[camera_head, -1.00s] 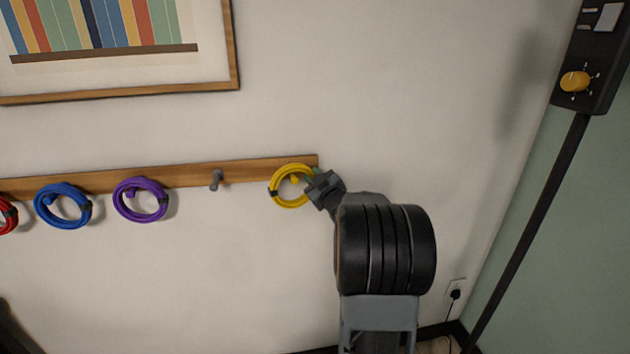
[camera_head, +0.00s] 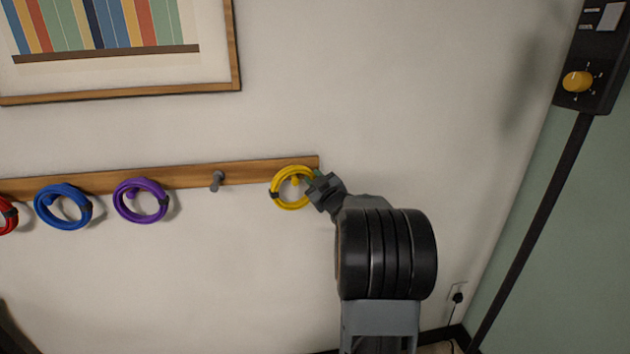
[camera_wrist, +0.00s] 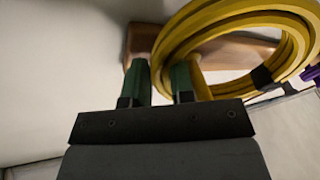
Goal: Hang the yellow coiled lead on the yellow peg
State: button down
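The yellow coiled lead (camera_head: 274,188) is at the right end of the wooden rail, its ring facing out from the wall. The yellow peg (camera_head: 295,181) shows through the ring's opening, a little below its upper inner edge. My gripper (camera_head: 318,181) is at the ring's right side. In the wrist view, the green fingers of my gripper (camera_wrist: 160,82) stand on either side of the lead's strands (camera_wrist: 235,22) and appear shut on them. The yellow peg (camera_wrist: 201,84) is just right of the right finger. Whether the lead rests on the peg cannot be told.
The wooden rail (camera_head: 250,170) also carries an empty grey peg (camera_head: 216,181), a purple coil (camera_head: 121,205), a blue coil (camera_head: 43,215) and a red coil (camera_head: 8,217). A framed picture (camera_head: 237,45) hangs above. A dark stand with a yellow knob (camera_head: 577,82) is at right.

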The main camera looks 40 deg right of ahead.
jog(key=c, duration=0.9)
grip_release()
jog(key=shift+s, duration=0.1)
jog(key=s+a+f+b, duration=0.1)
jog(key=s+b, duration=0.1)
jog(key=s, duration=1.1)
jog(key=shift+s+a+f, duration=0.25)
jog(key=shift+a+f, duration=0.1)
jog(key=shift+f, duration=0.05)
